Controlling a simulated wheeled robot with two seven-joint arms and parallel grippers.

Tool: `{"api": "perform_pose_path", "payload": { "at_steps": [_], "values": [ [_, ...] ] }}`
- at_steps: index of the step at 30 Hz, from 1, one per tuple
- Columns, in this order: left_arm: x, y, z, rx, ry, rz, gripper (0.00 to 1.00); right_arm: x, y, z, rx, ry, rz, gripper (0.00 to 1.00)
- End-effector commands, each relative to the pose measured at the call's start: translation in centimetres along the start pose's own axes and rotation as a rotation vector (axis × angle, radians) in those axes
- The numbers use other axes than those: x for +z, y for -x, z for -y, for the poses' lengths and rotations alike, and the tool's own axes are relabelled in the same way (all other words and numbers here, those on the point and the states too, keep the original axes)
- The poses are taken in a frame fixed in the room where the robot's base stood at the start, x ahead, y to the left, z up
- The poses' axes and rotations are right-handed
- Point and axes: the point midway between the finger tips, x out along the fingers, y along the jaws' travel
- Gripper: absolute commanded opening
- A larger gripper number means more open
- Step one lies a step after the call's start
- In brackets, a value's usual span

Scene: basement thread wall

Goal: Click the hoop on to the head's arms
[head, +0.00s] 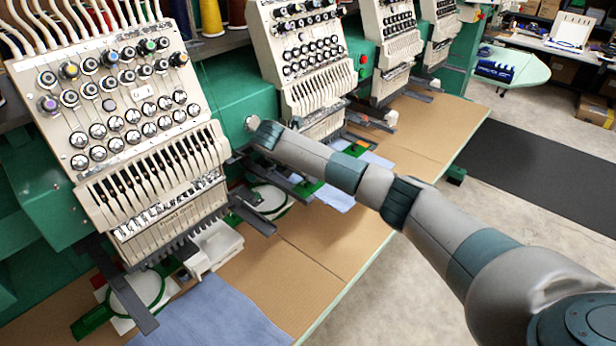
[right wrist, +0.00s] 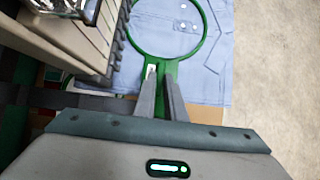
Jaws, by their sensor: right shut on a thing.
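The hoop is a green ring (right wrist: 204,38) in the right wrist view, with blue denim cloth (right wrist: 180,45) across and around it. My right gripper (right wrist: 162,85) is shut on the hoop's near bracket, one grey finger on each side. In the head view, my right arm reaches in front of the second embroidery head (head: 318,90), and the gripper and most of the hoop are hard to make out there. A cream head (right wrist: 70,35) stands just left of the hoop in the right wrist view. I cannot tell whether the hoop touches the head's arms. My left gripper is not in view.
The nearest head (head: 130,130) has a white-filled green hoop (head: 140,290) below it and blue cloth (head: 215,315) in front. Another hoop (head: 268,201) lies between the first two heads. Brown table board (head: 310,245) is bare in front. More heads stand farther back.

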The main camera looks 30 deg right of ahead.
Motion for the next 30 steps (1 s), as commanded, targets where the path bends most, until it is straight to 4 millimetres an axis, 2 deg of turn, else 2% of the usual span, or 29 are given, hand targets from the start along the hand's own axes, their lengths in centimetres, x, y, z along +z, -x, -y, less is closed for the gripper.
{"api": "perform_pose_path", "payload": {
  "at_steps": [13, 14, 16, 30],
  "values": [
    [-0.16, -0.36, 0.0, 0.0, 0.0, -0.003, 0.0, -0.14, 0.07, 0.02, -0.001, 0.0, -0.002, 0.0],
    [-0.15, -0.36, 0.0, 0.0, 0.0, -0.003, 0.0, -0.14, 0.06, 0.02, -0.001, 0.001, -0.002, 0.15],
    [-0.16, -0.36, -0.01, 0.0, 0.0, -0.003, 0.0, -0.14, 0.06, 0.02, -0.001, 0.001, -0.002, 0.32],
    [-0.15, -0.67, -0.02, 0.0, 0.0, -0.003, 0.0, -0.13, 0.55, -0.05, 0.001, 0.0, -0.001, 0.32]
  ]
}}
